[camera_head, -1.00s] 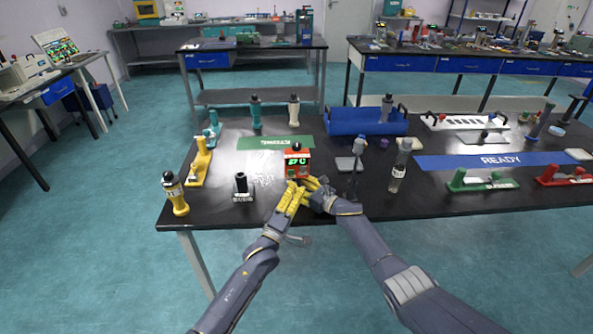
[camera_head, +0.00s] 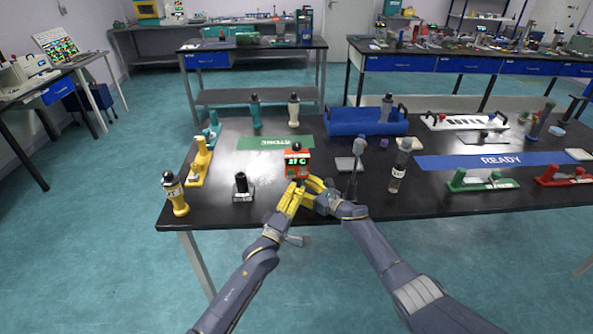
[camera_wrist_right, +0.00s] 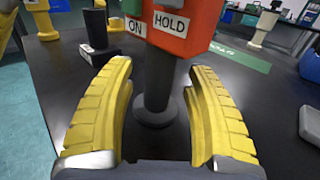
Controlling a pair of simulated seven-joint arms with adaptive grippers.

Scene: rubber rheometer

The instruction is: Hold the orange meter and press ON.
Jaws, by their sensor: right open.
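The orange meter (camera_head: 297,164) stands upright near the front of the black table, with a lit green display and a dark knob on top. In the right wrist view the meter (camera_wrist_right: 185,25) shows ON and HOLD labels and a dark stem on a round base. My right gripper (camera_wrist_right: 158,110) is open, its yellow fingers on either side of the stem with gaps showing. In the head view my right gripper (camera_head: 312,190) is just in front of the meter. My left gripper (camera_head: 290,199) is beside it, below the meter; its finger gap is unclear.
A clear bottle (camera_head: 399,168) and a grey-headed stand (camera_head: 356,168) are close on the right. A green mat (camera_head: 258,143) lies behind, and a blue READY mat (camera_head: 515,160) at right.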

